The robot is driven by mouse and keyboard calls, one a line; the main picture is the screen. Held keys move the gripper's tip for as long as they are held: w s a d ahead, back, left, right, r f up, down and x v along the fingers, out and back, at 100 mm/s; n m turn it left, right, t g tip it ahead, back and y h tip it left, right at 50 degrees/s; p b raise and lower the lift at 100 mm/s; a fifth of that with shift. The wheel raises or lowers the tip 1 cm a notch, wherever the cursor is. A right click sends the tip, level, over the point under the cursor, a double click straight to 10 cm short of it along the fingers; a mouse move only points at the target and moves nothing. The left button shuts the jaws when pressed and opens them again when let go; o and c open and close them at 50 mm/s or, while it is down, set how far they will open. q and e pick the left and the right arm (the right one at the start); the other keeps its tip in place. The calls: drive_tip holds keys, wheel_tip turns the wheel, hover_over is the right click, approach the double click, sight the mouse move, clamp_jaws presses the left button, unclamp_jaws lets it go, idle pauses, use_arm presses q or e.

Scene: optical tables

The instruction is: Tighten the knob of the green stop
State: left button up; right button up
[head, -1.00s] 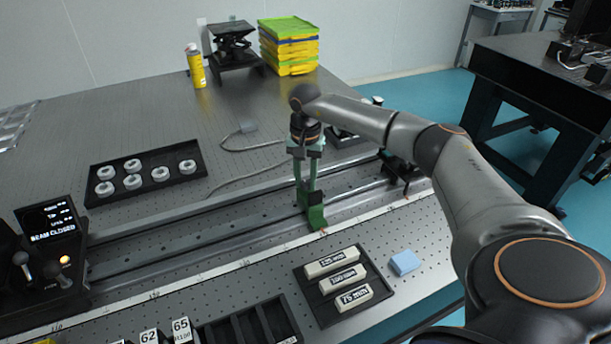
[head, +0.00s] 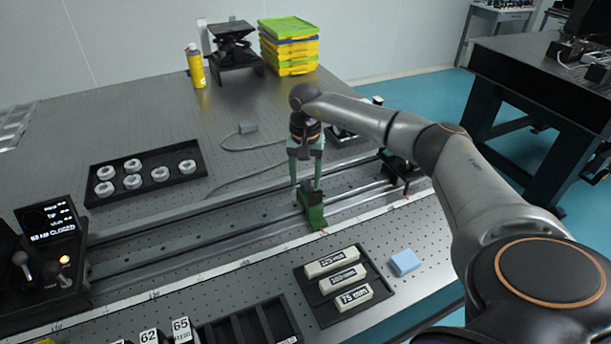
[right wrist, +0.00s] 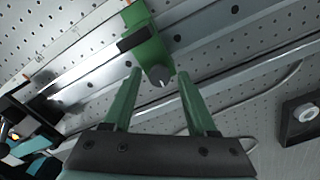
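The green stop (head: 313,212) sits on the rail (head: 240,224), near the ruler strip along the table's front. In the right wrist view the green stop (right wrist: 147,42) shows at the top with a small dark grey knob (right wrist: 160,77) that has a white mark. My right gripper (head: 306,184) points down over the stop. Its two green fingers are open. In the right wrist view the gripper's fingertips (right wrist: 159,75) are on either side of the knob, with a visible gap to each. I cannot tell the height between tips and knob. My left gripper is not in view.
A black tray of white rings (head: 148,184) lies to the left. A tray of labelled mm blocks (head: 326,313) and a blue block (head: 404,262) lie in front right. A control box reading BEAM CLOSED (head: 52,222) stands at left. A black holder (head: 402,168) stands right on the rail.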

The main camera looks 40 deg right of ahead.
sight(306, 182)
wheel_tip(306, 182, up, 12)
drive_tip(key=shift+r, duration=0.25)
idle(0.5)
idle(0.5)
